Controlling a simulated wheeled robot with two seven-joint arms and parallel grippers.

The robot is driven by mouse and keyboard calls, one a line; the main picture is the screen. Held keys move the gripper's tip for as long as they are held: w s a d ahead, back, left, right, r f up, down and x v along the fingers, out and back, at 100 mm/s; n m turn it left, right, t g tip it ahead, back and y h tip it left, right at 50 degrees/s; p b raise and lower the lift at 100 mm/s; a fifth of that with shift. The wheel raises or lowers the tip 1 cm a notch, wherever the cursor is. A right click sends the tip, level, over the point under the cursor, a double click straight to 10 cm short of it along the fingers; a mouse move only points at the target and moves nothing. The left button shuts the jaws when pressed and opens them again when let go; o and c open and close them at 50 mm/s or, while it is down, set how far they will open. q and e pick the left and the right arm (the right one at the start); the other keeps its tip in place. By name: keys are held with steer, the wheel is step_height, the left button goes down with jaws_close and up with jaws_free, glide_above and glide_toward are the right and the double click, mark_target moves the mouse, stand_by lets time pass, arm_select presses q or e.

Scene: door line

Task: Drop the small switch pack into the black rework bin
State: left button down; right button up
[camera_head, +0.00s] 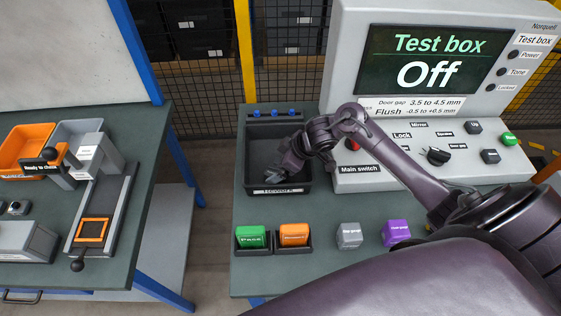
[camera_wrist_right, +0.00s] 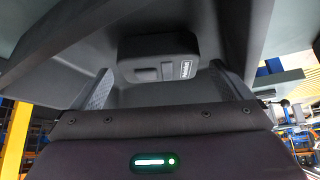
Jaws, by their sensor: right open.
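The black rework bin (camera_head: 262,189), with its label on the front wall, stands at the back left of the right-hand table. My right gripper (camera_head: 287,166) is over and partly inside this bin, with its jaws open. In the right wrist view, a small dark grey pack (camera_wrist_right: 158,58) with a pale label, which looks like the switch pack, shows beyond and between the two spread fingers (camera_wrist_right: 162,88). Dark bin walls surround it. I cannot tell if it touches a finger or rests on the bin floor. In the head view my gripper hides it. My left gripper is not in view.
The test box (camera_head: 345,60) reads "Off" and stands right of the bin. Green (camera_head: 251,237) and orange (camera_head: 293,235) blocks sit in black holders in front. Grey (camera_head: 349,235) and purple (camera_head: 396,232) gauges stand beside them. Another table (camera_head: 120,225) is at left, across a gap.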

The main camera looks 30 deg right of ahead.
steer(key=shift+r, duration=0.2)
steer(key=v, duration=1.2)
steer(key=shift+r, duration=0.35)
